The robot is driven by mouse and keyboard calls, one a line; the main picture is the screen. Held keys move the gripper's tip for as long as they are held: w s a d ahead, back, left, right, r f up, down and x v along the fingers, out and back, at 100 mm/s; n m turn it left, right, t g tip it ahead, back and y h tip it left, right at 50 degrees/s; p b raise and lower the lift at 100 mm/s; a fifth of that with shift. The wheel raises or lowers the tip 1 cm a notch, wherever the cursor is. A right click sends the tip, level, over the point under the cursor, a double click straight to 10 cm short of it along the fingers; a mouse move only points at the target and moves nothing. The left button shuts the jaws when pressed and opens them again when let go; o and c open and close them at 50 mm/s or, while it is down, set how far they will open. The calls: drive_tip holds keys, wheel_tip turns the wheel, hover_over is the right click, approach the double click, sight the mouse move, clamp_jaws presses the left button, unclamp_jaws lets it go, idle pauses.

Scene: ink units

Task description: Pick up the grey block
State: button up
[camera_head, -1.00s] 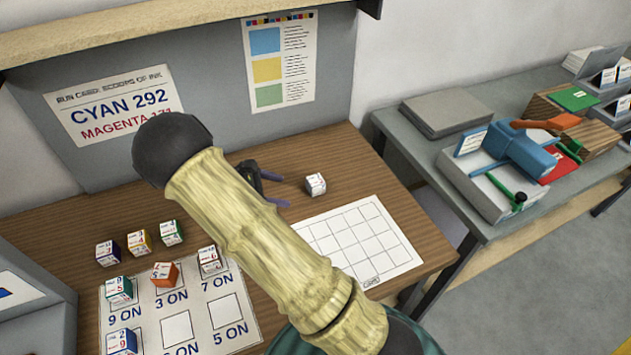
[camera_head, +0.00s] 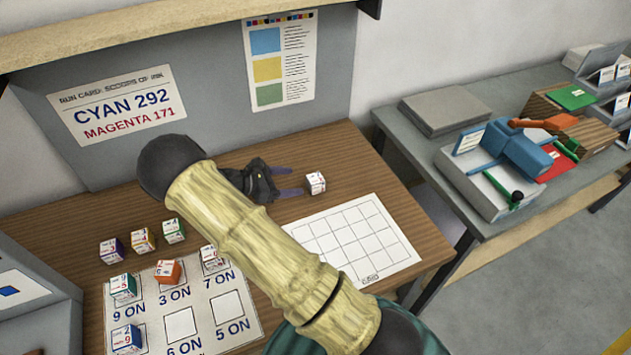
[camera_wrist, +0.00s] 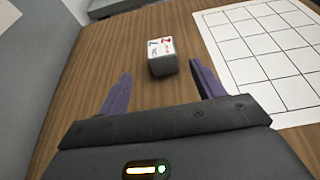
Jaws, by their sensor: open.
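The grey block (camera_head: 315,183) stands on the wooden desk, left of and behind the gridded sheet. Its top is white with printed marks. In the wrist view the grey block (camera_wrist: 162,60) shows a plain grey side, just ahead of my gripper and roughly centred between the fingers. My gripper (camera_head: 297,181) is open, low over the desk, its purple fingers pointing at the block from the left. In the wrist view my gripper (camera_wrist: 160,72) has nothing in it, and the block lies around or just beyond the fingertip line. My arm hides part of the desk.
Several coloured blocks, including an orange one (camera_head: 167,271), stand on and behind a number mat (camera_head: 200,345) at the left. The back panel (camera_head: 210,90) rises behind. A cluttered grey side table (camera_head: 400,130) stands right.

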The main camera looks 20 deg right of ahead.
sight(308, 180)
drive_tip(key=p+x, duration=0.1)
drive_tip(key=x, duration=0.5)
drive_tip(key=shift+d, duration=0.15)
drive_tip(key=p+x, duration=0.2)
drive_tip(key=x, duration=0.2)
drive_tip(key=shift+s+d, duration=0.15)
drive_tip(key=shift+s, duration=0.05)
drive_tip(key=shift+d+f, duration=0.2)
drive_tip(key=shift+d, duration=0.25)
drive_tip(key=c, duration=1.1)
